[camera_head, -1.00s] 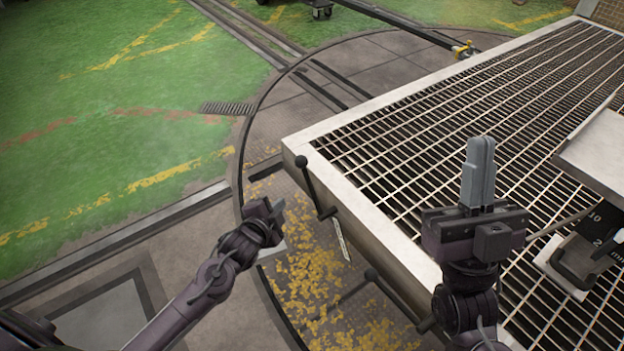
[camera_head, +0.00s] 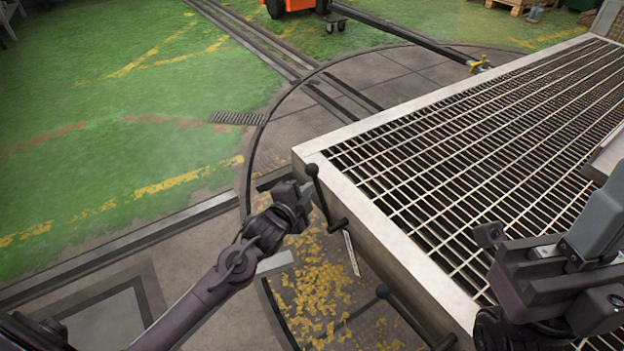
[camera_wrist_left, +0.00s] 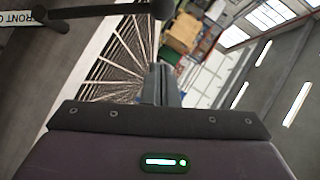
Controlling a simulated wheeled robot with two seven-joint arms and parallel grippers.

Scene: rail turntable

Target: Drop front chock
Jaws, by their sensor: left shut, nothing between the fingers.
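A black lever with a ball knob (camera_head: 313,171) stands up, tilted, at the near left corner of the grated platform. A white label strip (camera_head: 351,253) hangs below its pivot. In the left wrist view the knob (camera_wrist_left: 164,9) is at the top, and a label (camera_wrist_left: 20,18) reads "FRONT C", cut off by the edge. My left gripper (camera_head: 304,189) is shut and empty, just left of the lever and a little below the knob; whether they touch is unclear. My right gripper (camera_head: 598,215) is over the grating at far right, its grey fingers together.
A second black lever (camera_head: 382,292) sticks out of the platform's side, nearer me. The platform (camera_head: 400,255) has a pale raised edge and a steel grating. Yellow-flecked floor (camera_head: 310,285) lies below the levers. An orange vehicle (camera_head: 285,6) stands far back.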

